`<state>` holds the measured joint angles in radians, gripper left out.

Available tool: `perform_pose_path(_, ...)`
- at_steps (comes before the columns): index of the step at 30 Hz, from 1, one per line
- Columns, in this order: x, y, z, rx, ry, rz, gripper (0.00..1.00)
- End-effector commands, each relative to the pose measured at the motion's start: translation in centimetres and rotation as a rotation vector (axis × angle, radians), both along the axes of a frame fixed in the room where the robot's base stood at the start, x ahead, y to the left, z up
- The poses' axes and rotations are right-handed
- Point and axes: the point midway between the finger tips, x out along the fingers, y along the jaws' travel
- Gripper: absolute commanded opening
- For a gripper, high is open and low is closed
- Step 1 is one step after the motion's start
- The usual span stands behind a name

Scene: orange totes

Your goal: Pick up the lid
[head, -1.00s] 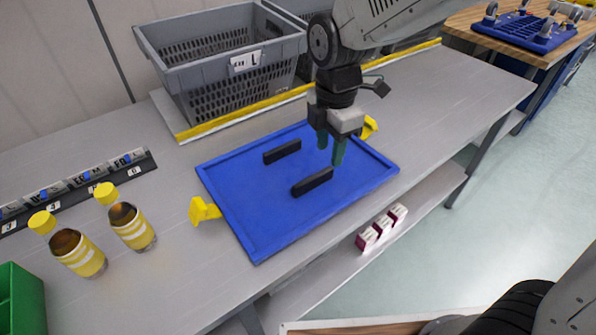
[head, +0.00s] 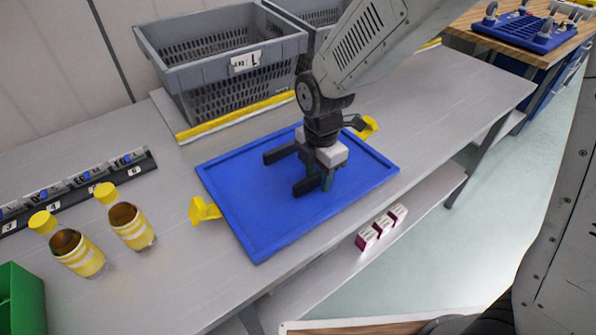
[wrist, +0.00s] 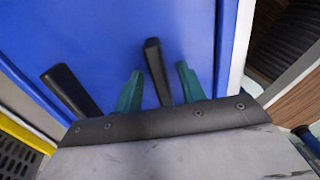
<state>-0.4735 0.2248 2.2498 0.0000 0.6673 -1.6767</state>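The lid (head: 252,226) is a flat blue rectangular panel lying on the grey table, with two black bar handles on top. The far handle (head: 280,154) is partly behind my gripper. My gripper (head: 319,182) is low over the near handle (head: 305,187). In the wrist view, its two teal fingertips (wrist: 159,74) are apart, with one black handle (wrist: 153,60) between them. Small gaps show between handle and fingers, so the gripper is open around it. The other handle (wrist: 70,90) is left of the fingers.
Yellow clips (head: 204,210) stand at the lid's ends. A grey crate (head: 215,75) is behind it. Two yellow-capped bottles (head: 130,228) and a green bin (head: 20,300) are at left. Small boxes (head: 380,228) lie on a lower shelf. Bare tabletop (head: 440,90) lies to the right.

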Motion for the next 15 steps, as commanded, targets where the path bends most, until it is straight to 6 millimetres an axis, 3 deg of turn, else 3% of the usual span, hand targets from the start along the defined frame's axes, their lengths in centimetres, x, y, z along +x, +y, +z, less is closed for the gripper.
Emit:
perform_pose_path(1,0.00,0.01,0.01,0.000,0.000,0.000,0.40)
perform_pose_path(5,0.00,0.01,0.03,0.000,0.000,0.000,0.04)
perform_pose_path(6,0.01,0.02,0.03,0.000,0.000,0.000,0.00)
perform_pose_path(15,0.05,0.03,0.21,0.001,-0.002,0.000,0.00)
